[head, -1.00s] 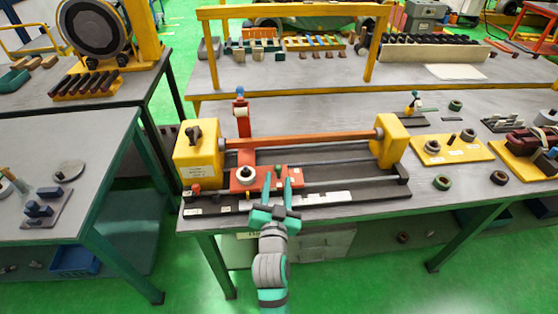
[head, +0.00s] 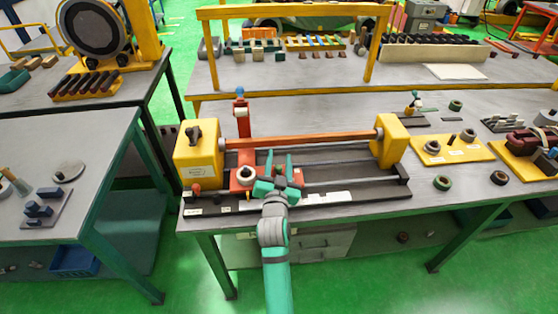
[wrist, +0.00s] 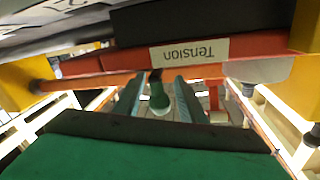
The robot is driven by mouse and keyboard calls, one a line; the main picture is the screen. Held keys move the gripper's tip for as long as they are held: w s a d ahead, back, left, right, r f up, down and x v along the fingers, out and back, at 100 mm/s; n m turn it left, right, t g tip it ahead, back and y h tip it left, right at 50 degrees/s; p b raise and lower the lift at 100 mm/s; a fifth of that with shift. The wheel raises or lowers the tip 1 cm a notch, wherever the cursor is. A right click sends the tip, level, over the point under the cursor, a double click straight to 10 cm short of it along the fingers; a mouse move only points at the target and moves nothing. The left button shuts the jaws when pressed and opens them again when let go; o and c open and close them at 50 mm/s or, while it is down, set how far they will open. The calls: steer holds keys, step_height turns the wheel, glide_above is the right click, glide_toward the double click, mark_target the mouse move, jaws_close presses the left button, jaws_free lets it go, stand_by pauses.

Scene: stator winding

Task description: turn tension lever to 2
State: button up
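The winding machine has a red carriage (head: 241,180) on its dark rails, near the yellow headstock (head: 197,160) at the left. In the wrist view a "Tension" label (wrist: 189,53) shows upside down on the carriage. A small lever with a green rounded knob (wrist: 159,100) shows below that label, between my fingers. My gripper (head: 279,156) is over the carriage's right part, fingers apart, pointing away from me. In the wrist view my gripper (wrist: 158,96) has a finger on each side of the knob; contact is not clear. The lever's setting and scale numbers cannot be read.
An orange bar (head: 305,140) runs across the machine just beyond my fingers to the yellow tailstock (head: 390,142). A red post (head: 242,120) stands behind the carriage. A yellow plate with parts (head: 450,150) lies at the right. Open rails lie right of my gripper.

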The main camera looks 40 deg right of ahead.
jaws_close()
steer(key=shift+d+n+t+y, duration=0.1)
steer(key=shift+n+t+y, duration=0.5)
steer(key=shift+n+y, duration=0.25)
steer(key=shift+n+t+y, duration=0.7)
steer(key=shift+n+y, duration=0.15)
steer(key=shift+y, duration=0.4)
steer(key=shift+w+n+t+y, duration=0.1)
steer(key=shift+n+t+y, duration=0.6)
steer(key=shift+n+y, duration=1.3)
steer(key=shift+d+y, duration=0.15)
steer(key=shift+y, duration=0.95)
steer(key=shift+n+y, duration=0.3)
steer(key=shift+y, duration=0.3)
